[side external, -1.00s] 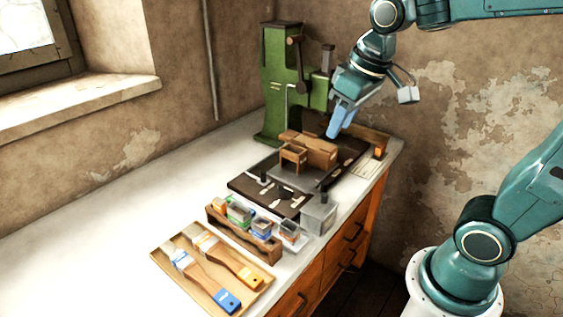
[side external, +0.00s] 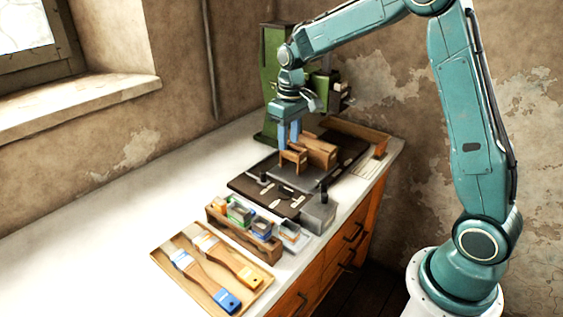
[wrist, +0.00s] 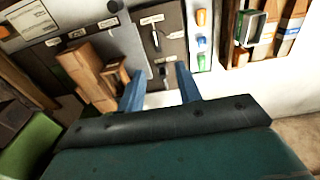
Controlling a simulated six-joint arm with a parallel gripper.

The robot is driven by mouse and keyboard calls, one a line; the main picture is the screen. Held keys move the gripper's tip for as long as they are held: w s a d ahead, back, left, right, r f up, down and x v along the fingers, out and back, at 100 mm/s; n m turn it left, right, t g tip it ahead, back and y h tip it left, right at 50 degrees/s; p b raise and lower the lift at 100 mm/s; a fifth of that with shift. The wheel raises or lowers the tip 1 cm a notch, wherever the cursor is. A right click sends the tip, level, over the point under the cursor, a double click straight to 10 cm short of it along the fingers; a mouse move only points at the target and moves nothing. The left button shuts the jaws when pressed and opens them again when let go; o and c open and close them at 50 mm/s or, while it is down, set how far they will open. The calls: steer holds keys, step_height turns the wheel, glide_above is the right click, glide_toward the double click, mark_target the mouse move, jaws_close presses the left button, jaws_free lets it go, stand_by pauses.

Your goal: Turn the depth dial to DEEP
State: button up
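A dark control board (side external: 245,185) with small levers and pale labels lies on the bench in front of the green press (side external: 272,70). It also shows in the wrist view (wrist: 176,22), with a slim lever (wrist: 156,40) and a dark knob (wrist: 163,72) on it. The labels are too small to read, so I cannot tell for sure which control is the depth dial or where it points. My gripper (side external: 288,143) points down above the board's far part, beside the wooden blocks. Its blue fingers (wrist: 160,88) are apart with nothing seen held between them.
A long wooden block (side external: 318,150) and a small wooden piece (side external: 293,160) stand close to my fingers. A grey box (side external: 318,214), a rack of small jars (side external: 245,230) and a brush tray (side external: 165,256) lie nearer. The bench's left side is clear.

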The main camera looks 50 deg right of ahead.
mark_target(285, 187)
steer(key=w+f, duration=0.1)
steer(key=w+d+f, duration=0.1)
steer(key=f, duration=0.1)
steer(key=shift+d+f, duration=0.1)
steer(key=shift+f, duration=0.1)
steer(key=shift+f, duration=0.1)
steer(key=shift+f, duration=6.8)
steer(key=shift+c, duration=0.4)
jaws_close()
